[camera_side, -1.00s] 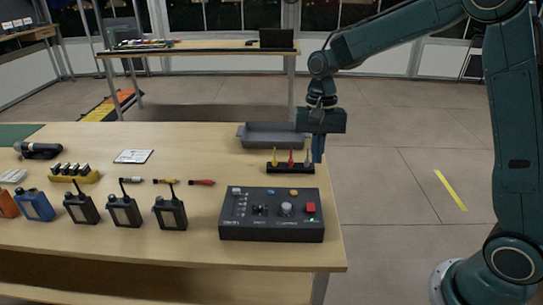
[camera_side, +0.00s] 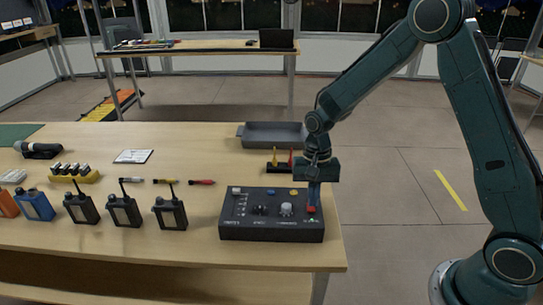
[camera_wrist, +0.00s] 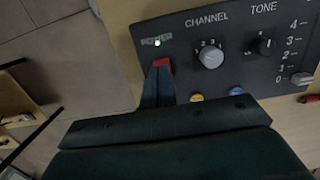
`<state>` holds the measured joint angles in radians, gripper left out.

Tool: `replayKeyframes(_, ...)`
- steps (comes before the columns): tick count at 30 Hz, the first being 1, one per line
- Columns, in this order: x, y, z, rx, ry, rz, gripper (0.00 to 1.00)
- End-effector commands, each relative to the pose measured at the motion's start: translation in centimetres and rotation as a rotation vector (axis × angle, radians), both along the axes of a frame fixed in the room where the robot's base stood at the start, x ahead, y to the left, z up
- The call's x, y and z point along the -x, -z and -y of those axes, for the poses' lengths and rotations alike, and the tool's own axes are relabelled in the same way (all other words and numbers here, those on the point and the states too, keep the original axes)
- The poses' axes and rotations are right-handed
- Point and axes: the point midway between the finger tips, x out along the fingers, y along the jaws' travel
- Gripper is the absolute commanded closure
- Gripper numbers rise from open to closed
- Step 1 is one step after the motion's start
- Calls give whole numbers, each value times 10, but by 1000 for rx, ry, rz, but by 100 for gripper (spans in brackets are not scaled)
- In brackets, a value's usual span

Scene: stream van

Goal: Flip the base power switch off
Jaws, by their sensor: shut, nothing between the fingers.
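The base unit (camera_side: 270,228) is a dark box near the front right edge of the table. Its red power switch (camera_wrist: 162,64) shows in the wrist view under the word POWER, beside a lit green light (camera_wrist: 157,43). My gripper (camera_side: 314,203) is shut and empty, pointing down at the right end of the box. In the wrist view the closed fingertips (camera_wrist: 159,72) are right at the switch and cover its lower part. I cannot tell whether they touch it.
The box also has a channel knob (camera_wrist: 210,54), a tone knob (camera_wrist: 263,46), a slider (camera_wrist: 301,79), and yellow and blue buttons. Behind it are a small tool rack (camera_side: 281,168) and a grey tray (camera_side: 270,133). Several radios (camera_side: 171,213) stand to the left.

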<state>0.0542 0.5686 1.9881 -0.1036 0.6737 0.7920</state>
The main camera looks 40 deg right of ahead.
Motion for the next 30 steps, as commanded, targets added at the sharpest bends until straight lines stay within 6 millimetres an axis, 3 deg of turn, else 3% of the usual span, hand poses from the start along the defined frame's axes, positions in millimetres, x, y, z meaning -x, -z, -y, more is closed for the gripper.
replayKeyframes(30, 3, 19, -3, -1, 0, -3, 100)
